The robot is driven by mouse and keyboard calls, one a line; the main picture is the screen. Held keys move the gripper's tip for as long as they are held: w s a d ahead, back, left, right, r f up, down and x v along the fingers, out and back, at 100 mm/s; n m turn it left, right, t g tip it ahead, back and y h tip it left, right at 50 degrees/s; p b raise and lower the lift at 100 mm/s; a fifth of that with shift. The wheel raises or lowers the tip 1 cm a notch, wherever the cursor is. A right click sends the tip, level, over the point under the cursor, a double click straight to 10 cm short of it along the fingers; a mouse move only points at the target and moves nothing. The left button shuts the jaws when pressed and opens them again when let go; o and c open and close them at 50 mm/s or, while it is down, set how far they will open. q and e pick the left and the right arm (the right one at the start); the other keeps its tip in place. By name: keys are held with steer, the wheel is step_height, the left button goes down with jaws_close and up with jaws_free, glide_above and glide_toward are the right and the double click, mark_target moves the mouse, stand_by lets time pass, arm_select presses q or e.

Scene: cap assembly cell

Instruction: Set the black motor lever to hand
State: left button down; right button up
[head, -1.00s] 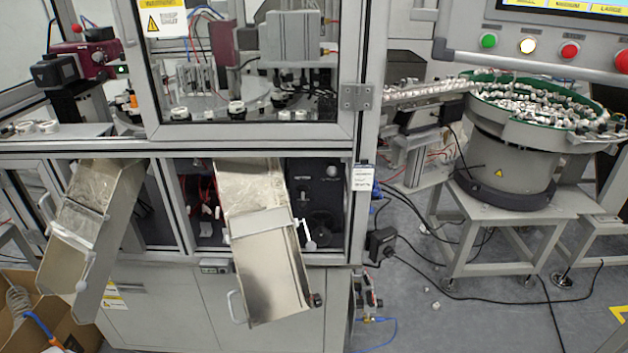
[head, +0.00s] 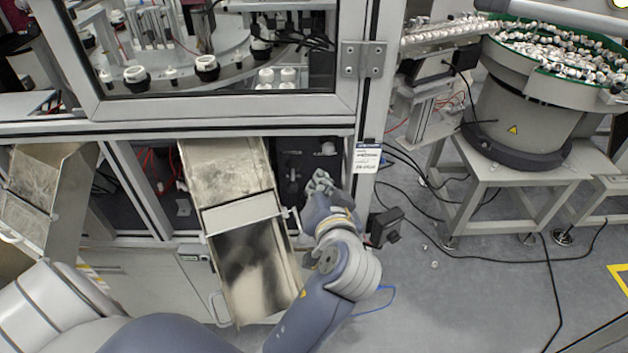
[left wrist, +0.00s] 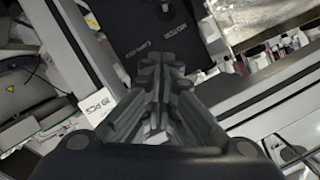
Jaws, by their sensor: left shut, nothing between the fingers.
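A black panel (head: 294,163) stands upright in the lower opening of the machine, right of the middle metal chute. In the left wrist view the black panel (left wrist: 125,25) carries white lettering that seems to include the word MOTOR, with a small dark knob or lever (left wrist: 165,8) near the top edge. The lever's setting is too small to tell. My left gripper (head: 319,182) is in front of the panel's right part and hides some of it. In the left wrist view its fingers (left wrist: 157,62) are together and empty, pointing at the panel's lower part, apparently without touching.
The metal chute (head: 240,217) projects out just left of my gripper, with a handle bar at its side. The machine's frame post with a white label (head: 367,158) is close on the right. A bowl feeder (head: 522,105) stands farther right, cables on the floor.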

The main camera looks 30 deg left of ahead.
mark_target(293, 178)
arm_select(q)
steer(key=w+a+f+b, duration=0.5)
steer(key=a+f, duration=0.1)
steer(key=a, duration=0.1)
steer(key=shift+b, duration=0.4)
steer(key=shift+s+d, duration=0.1)
steer(key=f+b, duration=0.1)
steer(key=b, duration=0.1)
steer(key=f+t+b, duration=0.1)
steer(key=b, duration=0.1)
steer(key=shift+s+d+y, duration=0.15)
steer(key=shift+s+y, duration=0.1)
steer(key=shift+y, duration=0.05)
steer(key=shift+r, duration=0.1)
